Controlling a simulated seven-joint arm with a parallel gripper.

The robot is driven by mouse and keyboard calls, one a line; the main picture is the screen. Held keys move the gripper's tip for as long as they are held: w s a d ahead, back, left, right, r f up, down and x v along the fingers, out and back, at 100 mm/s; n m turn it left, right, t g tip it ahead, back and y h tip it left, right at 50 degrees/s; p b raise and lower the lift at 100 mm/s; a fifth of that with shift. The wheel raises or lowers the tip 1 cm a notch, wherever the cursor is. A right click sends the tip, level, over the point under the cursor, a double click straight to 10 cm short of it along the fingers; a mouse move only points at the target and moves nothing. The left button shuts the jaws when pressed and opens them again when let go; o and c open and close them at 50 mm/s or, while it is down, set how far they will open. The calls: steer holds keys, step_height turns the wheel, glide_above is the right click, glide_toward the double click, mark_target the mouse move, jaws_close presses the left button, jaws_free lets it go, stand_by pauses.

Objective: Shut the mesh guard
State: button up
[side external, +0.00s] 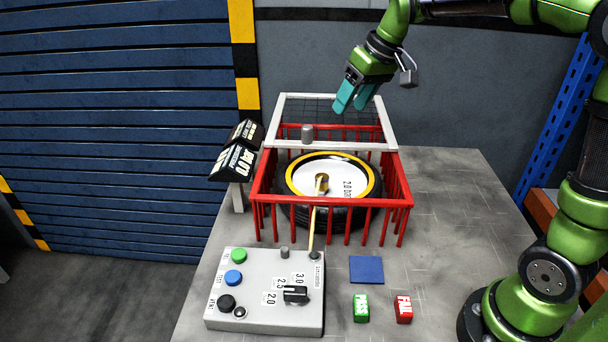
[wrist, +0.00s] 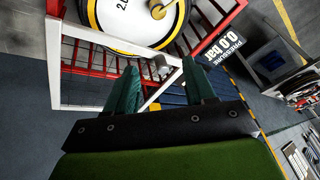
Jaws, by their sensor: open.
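The mesh guard (side external: 336,145) has a white frame with dark mesh and stands raised, tilted up at the back of the red cage (side external: 330,201). A grey knob (side external: 307,134) sits on its frame. In the wrist view the guard's white frame (wrist: 53,60) runs down the left and across, with the knob (wrist: 163,65) near the middle. A tyre (side external: 328,216) with a yellow-ringed white wheel lies inside the cage, which is open on top. My gripper (side external: 347,106), with teal fingers, is open and empty above the guard's far part. Whether it touches the guard is unclear.
A grey control box (side external: 265,315) with buttons and a dial stands in front. A yellow hose (side external: 311,232) runs from it to the wheel. A pressure display (side external: 234,160) stands left of the cage. A blue pad (side external: 366,270), a green PASS block (side external: 361,308) and a red FAIL block (side external: 403,309) lie at front right.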

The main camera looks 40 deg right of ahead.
mark_target(308, 127)
steer(key=w+d+r+n, duration=0.2)
steer(key=w+r+n, duration=0.1)
steer(key=w+n, duration=0.45)
steer(key=shift+m+y, duration=0.3)
steer(key=shift+m, duration=0.15)
steer(key=x, duration=1.6)
steer(key=shift+s+d+f, duration=0.1)
steer(key=shift+s+f, duration=0.05)
steer(key=shift+f, duration=0.15)
jaws_close()
